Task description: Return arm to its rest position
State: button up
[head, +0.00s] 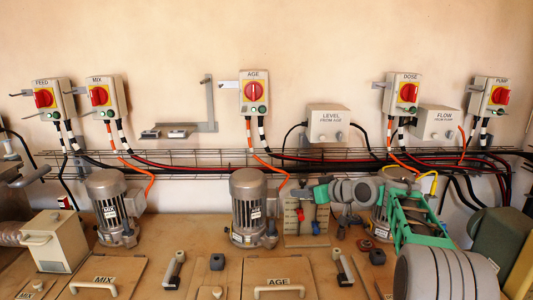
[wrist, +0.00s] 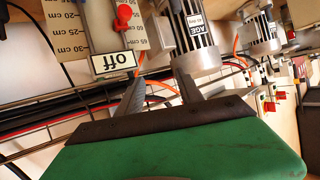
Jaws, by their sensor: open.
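My gripper (head: 302,192) reaches left in the head view, just above the upright gauge board and right of the middle motor. In the wrist view my gripper (wrist: 160,80) shows two grey fingers spread apart with nothing between them, beyond its green body. My arm's grey links and green frame extend to the right, with a large grey link at the lower right. The arm is bent and held above the worktop (head: 215,285).
The AGE motor (head: 248,210) stands close to my gripper, and the MIX motor (head: 113,208) is farther left. The gauge board (head: 293,226) has red parts. A wire cable tray (head: 200,158) and switch boxes, including AGE (head: 254,92), line the wall. Lidded hatches lie in front.

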jog(key=s+f+m+g+h, duration=0.2)
jog(key=s+f, duration=0.2)
jog(key=s, duration=0.9)
jog(key=s+f+m+g+h+p, duration=0.1)
jog(key=s+f+m+g+h, duration=0.1)
jog(key=s, duration=1.2)
jog(key=s+f+m+g+h, duration=0.2)
jog(key=s+f, duration=0.5)
jog(key=s, duration=0.7)
jog(key=shift+d+g+h, duration=0.45)
jog(key=shift+g+h, duration=0.25)
jog(key=shift+h, duration=0.2)
